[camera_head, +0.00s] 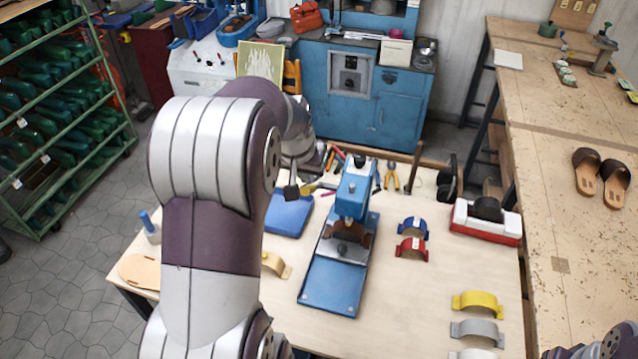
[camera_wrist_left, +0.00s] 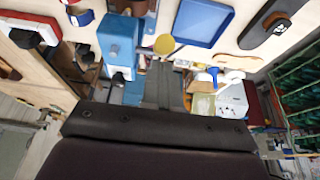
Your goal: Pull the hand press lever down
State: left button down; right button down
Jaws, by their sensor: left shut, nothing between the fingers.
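The blue hand press (camera_head: 352,192) stands on its blue base plate (camera_head: 332,287) at the middle of the table. Its lever's yellow knob (camera_head: 309,188) shows at the press's left side, and also in the left wrist view (camera_wrist_left: 164,44). My left gripper (camera_head: 291,191) is left of the press, close to the knob. In the left wrist view its fingers (camera_wrist_left: 164,68) are shut and empty, with the knob just beyond their tips. Whether they touch it I cannot tell. The lever's rod is mostly hidden.
A blue tray (camera_head: 288,215) lies left of the press. Blue and red straps (camera_head: 411,250) lie to its right, and a red-white box (camera_head: 486,222) is farther right. Hand tools (camera_head: 391,175) are behind it. The table's front middle is clear.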

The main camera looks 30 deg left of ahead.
aim_at(305, 187)
dwell(0.4)
pick_arm(q)
jog(key=shift+f+b, duration=0.6)
jog(key=shift+f, duration=0.1)
jog(key=shift+s+f+b, duration=0.3)
jog(key=shift+f+b, duration=0.25)
jog(key=shift+f, duration=0.05)
jog(key=shift+s+d+f, duration=0.15)
jog(key=shift+s+f, duration=0.05)
jog(key=shift+f, duration=0.05)
jog(key=shift+s, duration=0.1)
jog(key=shift+s+d+f+b, duration=0.1)
jog(key=shift+s+f+b, duration=0.15)
jog(key=shift+f+b, duration=0.3)
jog(key=shift+s+d+f+b, duration=0.1)
jog(key=shift+s+f+b, duration=0.1)
jog(key=shift+f+b, duration=0.35)
jog(key=shift+r, duration=0.1)
